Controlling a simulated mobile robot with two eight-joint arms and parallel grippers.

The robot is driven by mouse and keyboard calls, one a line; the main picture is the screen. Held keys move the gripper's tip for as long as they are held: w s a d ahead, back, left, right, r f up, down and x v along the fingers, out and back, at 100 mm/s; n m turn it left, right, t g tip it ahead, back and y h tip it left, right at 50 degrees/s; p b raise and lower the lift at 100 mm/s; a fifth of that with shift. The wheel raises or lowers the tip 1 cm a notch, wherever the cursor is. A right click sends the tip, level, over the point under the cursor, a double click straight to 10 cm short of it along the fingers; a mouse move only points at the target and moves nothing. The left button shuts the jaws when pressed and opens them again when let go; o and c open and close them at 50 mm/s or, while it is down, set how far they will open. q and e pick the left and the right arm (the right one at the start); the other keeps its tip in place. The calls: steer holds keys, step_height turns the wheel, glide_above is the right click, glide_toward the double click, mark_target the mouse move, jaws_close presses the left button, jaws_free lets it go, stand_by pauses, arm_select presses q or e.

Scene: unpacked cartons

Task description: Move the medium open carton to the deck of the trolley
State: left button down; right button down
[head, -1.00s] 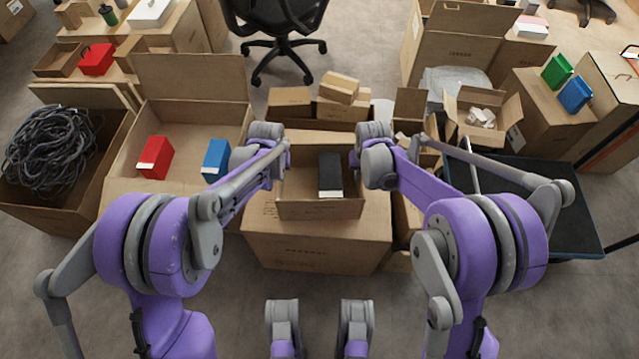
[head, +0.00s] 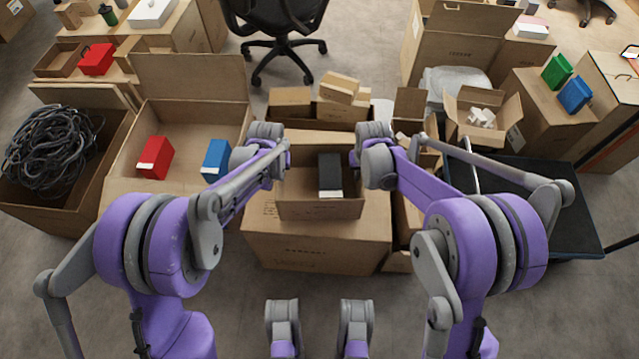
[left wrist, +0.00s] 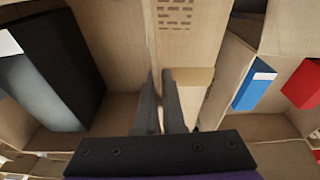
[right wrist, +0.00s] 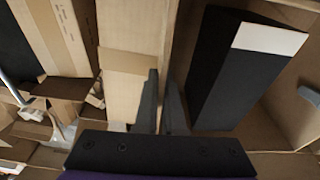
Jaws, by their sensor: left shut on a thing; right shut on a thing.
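The medium open carton (head: 300,208) is at the centre of the head view, upright over a larger closed carton (head: 318,245). I cannot tell whether it touches the larger carton's top. A black box with a white label (head: 330,172) stands inside it. My left gripper (left wrist: 163,88) is shut on the carton's left wall, and my right gripper (right wrist: 163,88) is shut on its right wall. The fingertips are mostly hidden by the wrists in the head view. The trolley's dark deck (head: 545,195) is at the right, partly hidden behind my right arm.
A large open carton with a red box (head: 155,157) and a blue box (head: 215,158) stands left. A carton of coiled cable (head: 52,155) is farther left. Small cartons (head: 340,90) stand behind. An open carton (head: 502,125) is beyond the trolley. Floor is clear in front.

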arm_select(q)
steer(key=shift+r, duration=0.15)
arm_select(e)
steer(key=shift+r, duration=0.2)
